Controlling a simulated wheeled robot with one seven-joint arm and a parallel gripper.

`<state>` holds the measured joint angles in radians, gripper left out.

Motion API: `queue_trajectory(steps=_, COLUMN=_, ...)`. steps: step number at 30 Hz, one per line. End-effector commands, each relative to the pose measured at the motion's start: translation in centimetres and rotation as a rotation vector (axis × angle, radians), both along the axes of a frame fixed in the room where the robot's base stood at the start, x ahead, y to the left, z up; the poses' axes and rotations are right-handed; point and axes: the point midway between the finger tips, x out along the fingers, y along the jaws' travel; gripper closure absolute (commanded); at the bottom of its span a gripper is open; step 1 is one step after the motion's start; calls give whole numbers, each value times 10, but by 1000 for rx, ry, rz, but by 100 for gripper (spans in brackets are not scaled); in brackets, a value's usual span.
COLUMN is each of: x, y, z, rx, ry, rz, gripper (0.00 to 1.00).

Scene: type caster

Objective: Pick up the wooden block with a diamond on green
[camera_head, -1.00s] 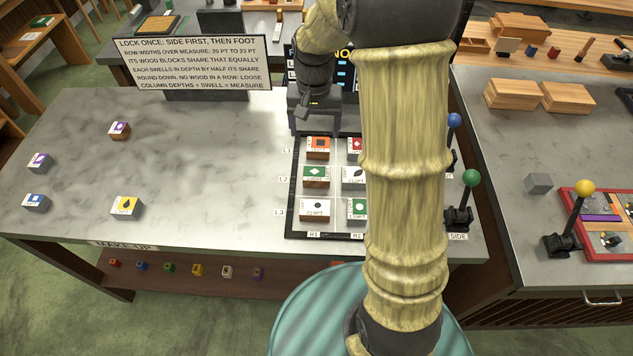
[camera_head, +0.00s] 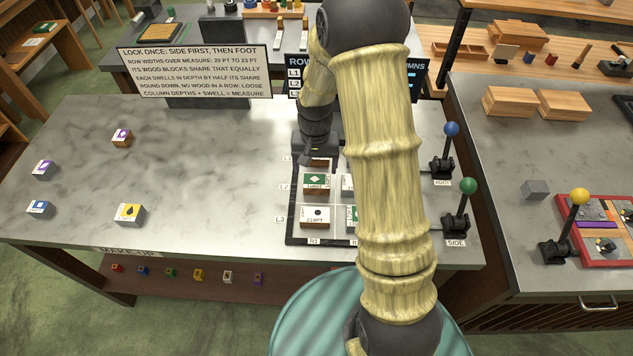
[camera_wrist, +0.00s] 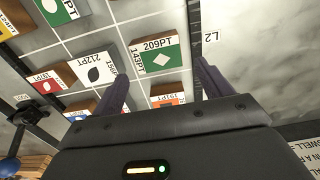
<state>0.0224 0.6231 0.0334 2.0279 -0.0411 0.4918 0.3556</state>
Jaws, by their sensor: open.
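The wooden block with a white diamond on green (camera_head: 317,182) sits in the left column of the frame, in row L2. In the wrist view the same block (camera_wrist: 158,55), marked 209PT, lies just beyond my fingertips, roughly between their lines. My gripper (camera_head: 316,154) is over the L1 end of the frame and hides most of the orange block there. In the wrist view my gripper (camera_wrist: 165,80) has its fingers spread, with nothing held. The orange block (camera_wrist: 168,92) shows between the fingers, nearer the palm. Height above the blocks is hard to tell.
The dark-edged frame (camera_head: 289,225) holds other blocks close by, including a white one (camera_head: 315,216) in L3. My arm hides the frame's right part. Blue (camera_head: 451,130) and green (camera_head: 468,186) knobbed levers stand right of it. Loose blocks lie left; the table between is clear.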

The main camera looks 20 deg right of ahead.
Motion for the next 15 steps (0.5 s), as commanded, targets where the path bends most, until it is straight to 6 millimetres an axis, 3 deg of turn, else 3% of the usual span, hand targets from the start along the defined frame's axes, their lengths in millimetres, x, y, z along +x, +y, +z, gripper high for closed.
queue_trajectory(steps=4, x=0, y=0, z=-13, rx=1, ry=2, rz=0, gripper=22)
queue_trajectory(steps=15, x=0, y=0, z=-16, rx=0, ry=0, rz=0, gripper=22)
